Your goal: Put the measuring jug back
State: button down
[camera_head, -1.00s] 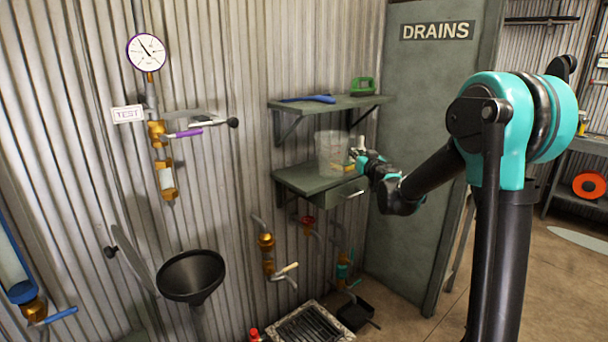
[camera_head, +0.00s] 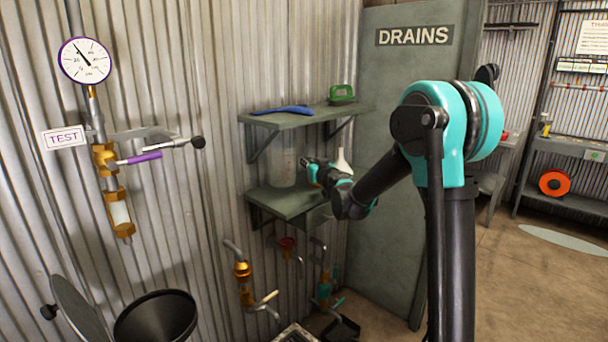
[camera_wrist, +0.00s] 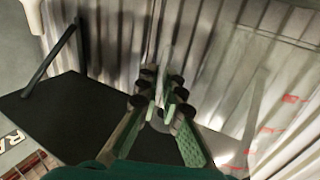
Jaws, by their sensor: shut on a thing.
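The measuring jug (camera_head: 284,166) is a clear, see-through vessel at the lower wall shelf (camera_head: 280,203), below the upper shelf. It looks upright. I cannot tell whether its base touches the shelf. My gripper (camera_head: 308,170) is at the jug's right side, shut on it. In the wrist view my gripper's fingers (camera_wrist: 163,103) close on a thin clear part of the jug, probably its handle. The jug's clear wall with red marks (camera_wrist: 268,132) shows at the right there. The lower shelf's right part is partly hidden by my arm.
The upper shelf (camera_head: 310,117) holds a blue tool (camera_head: 283,111) and a green item (camera_head: 342,95). A white funnel-like object (camera_head: 342,161) stands behind my wrist. Valves (camera_head: 243,283) are below; a black funnel (camera_head: 155,318) is lower left. The DRAINS panel (camera_head: 385,200) is to the right.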

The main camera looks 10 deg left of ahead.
jog(key=shift+f, duration=2.05)
jog(key=c, duration=1.7)
grip_release()
jog(key=shift+f, duration=0.1)
